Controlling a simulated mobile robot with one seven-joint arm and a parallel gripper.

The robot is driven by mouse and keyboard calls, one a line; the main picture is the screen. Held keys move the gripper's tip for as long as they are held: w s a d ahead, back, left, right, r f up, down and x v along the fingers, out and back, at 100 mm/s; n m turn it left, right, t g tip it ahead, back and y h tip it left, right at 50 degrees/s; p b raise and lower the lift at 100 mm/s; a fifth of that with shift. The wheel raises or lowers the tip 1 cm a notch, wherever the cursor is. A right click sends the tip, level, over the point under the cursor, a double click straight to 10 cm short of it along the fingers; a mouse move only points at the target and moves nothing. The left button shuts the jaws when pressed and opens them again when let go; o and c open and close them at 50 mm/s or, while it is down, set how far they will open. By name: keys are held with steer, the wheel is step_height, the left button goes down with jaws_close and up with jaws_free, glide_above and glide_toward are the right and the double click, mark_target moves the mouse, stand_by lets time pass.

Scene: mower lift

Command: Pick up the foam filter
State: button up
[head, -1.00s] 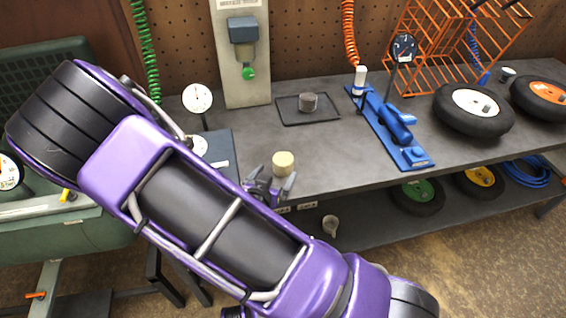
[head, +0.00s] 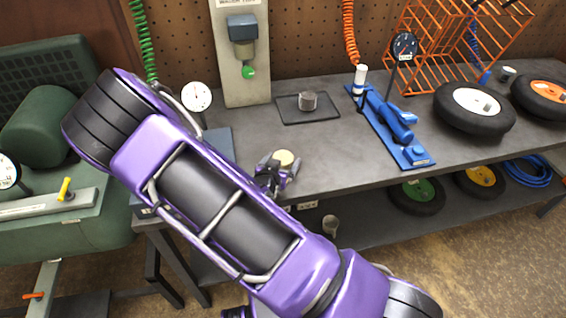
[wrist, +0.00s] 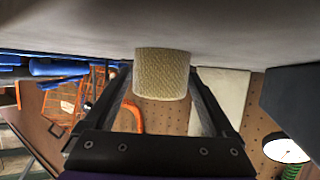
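The foam filter (head: 285,157) is a cream, cylindrical piece standing on the grey bench near its front edge. In the head view my gripper (head: 278,166) partly hides its lower part. The wrist view is upside down and shows the foam filter (wrist: 161,73) against the bench top, with a woven-looking side. My gripper (wrist: 161,88) has one dark finger on each side of the filter. Narrow gaps show between the fingers and the filter, so the gripper looks open around it, not clamped.
A blue tool (head: 392,130) lies to the right. A dial gauge (head: 196,97) stands at the left, and also shows in the wrist view (wrist: 287,148). Bench between filter and blue tool is clear.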

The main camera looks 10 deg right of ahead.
steer(key=c, duration=1)
